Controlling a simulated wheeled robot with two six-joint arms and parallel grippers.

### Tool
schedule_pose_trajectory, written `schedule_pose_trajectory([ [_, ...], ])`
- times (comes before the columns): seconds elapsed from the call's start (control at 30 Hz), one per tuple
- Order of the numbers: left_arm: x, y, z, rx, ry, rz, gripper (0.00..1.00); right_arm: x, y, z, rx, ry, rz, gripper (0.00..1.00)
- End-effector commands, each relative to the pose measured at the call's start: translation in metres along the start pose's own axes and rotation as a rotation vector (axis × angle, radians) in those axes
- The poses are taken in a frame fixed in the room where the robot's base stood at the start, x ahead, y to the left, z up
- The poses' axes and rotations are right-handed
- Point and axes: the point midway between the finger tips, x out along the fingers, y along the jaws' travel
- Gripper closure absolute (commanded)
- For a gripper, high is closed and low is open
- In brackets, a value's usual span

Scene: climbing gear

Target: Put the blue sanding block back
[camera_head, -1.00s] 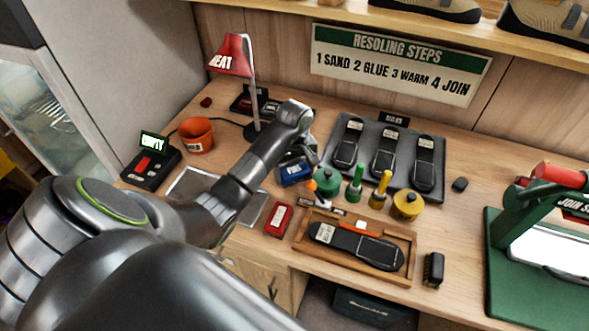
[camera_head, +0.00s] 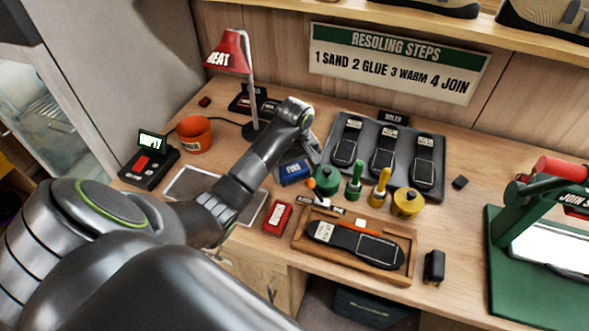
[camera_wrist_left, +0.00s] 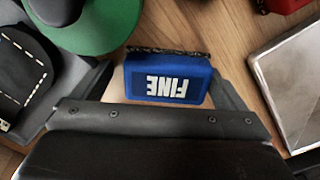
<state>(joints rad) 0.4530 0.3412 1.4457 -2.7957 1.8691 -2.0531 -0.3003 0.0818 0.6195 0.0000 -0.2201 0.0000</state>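The blue sanding block (camera_head: 295,172), marked FINE, is on the bench left of the green round pot (camera_head: 327,180). In the left wrist view the block (camera_wrist_left: 168,80) lies between the fingers of my left gripper (camera_wrist_left: 165,70). The right-hand finger is close against or touching it; a thin strip of wood shows on the other side. My left gripper looks open around the block. In the head view my left arm reaches over the bench and partly hides the gripper. My right gripper is not in view.
A red block (camera_head: 278,217) lies beside the wooden tray (camera_head: 300,241) holding a sole. Green and yellow brushes and a yellow pot (camera_head: 407,203) stand close right. A grey tray (camera_head: 438,190) of soles is behind. A flat metal plate (camera_head: 180,185) lies left, under my arm.

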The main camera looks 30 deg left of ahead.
Motion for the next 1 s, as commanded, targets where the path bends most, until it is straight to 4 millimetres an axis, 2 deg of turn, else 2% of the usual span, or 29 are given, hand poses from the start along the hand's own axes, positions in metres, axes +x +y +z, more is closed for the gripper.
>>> schedule_pose_trajectory([
  [0.03, 0.014, -0.008, 0.006, -0.005, -0.026, -0.023, 0.0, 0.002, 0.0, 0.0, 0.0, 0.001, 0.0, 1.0],
  [0.43, 0.014, -0.008, 0.007, -0.006, -0.029, -0.025, 0.0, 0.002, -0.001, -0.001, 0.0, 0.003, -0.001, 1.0],
  [0.57, 0.008, -0.008, 0.007, -0.006, -0.029, -0.025, 0.0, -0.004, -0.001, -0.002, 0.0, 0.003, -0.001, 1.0],
  [0.7, -0.004, -0.008, 0.006, -0.006, -0.027, -0.025, 0.0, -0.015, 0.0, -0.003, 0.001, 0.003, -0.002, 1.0],
  [0.8, -0.025, -0.007, 0.004, -0.004, -0.017, -0.019, 0.0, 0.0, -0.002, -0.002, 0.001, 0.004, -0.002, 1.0],
  [0.9, -0.057, -0.006, 0.002, -0.005, -0.016, -0.019, 0.0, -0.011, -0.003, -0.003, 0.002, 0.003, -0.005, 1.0],
  [1.0, -0.073, -0.006, 0.003, -0.006, -0.019, -0.021, 0.0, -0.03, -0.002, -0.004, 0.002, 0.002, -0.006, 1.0],
])
